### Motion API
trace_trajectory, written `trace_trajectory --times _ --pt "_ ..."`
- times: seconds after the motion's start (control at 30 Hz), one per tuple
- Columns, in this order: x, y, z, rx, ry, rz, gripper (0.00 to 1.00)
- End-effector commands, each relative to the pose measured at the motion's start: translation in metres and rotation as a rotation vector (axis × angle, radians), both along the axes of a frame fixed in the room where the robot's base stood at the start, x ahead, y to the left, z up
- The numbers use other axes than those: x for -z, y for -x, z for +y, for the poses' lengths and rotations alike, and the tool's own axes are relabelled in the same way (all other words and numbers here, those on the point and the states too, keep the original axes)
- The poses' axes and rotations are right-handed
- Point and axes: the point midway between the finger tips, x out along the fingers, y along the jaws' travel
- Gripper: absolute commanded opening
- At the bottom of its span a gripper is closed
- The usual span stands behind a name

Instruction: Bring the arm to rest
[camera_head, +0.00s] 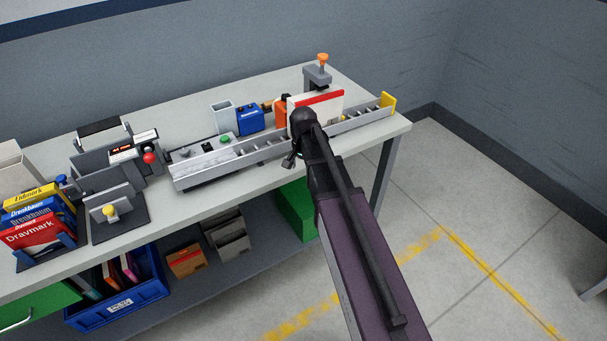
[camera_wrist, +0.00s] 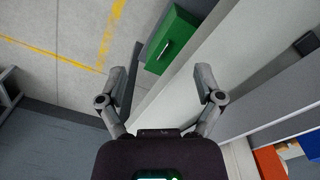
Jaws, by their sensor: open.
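My gripper (camera_wrist: 162,82) is open and empty in the wrist view, its two grey fingers spread wide. Past the fingers lie the pale bench top's front edge, a green drawer with a handle (camera_wrist: 172,46) and the floor. In the head view my arm reaches from the bottom up to the long grey roller conveyor (camera_head: 235,152). There my gripper (camera_head: 290,161) is mostly hidden by my own wrist; only a dark finger part shows at the conveyor's front side. I cannot tell from this view whether it touches the conveyor.
The grey bench (camera_head: 330,165) carries a white red-striped box (camera_head: 327,103), a blue box (camera_head: 249,119), a clamp with an orange knob (camera_head: 318,72) and a rack of boxes (camera_head: 40,230) at left. A blue crate (camera_head: 120,305) sits below.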

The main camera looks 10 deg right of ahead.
Motion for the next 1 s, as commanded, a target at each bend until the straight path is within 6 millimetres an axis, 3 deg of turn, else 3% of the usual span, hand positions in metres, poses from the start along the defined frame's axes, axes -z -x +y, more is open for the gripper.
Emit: trace_trajectory --times 0.77,1.0 --pt "0.005 0.004 0.0 -0.017 0.0 0.0 0.85" --pt "0.003 0.035 0.0 -0.122 0.0 0.0 0.85"
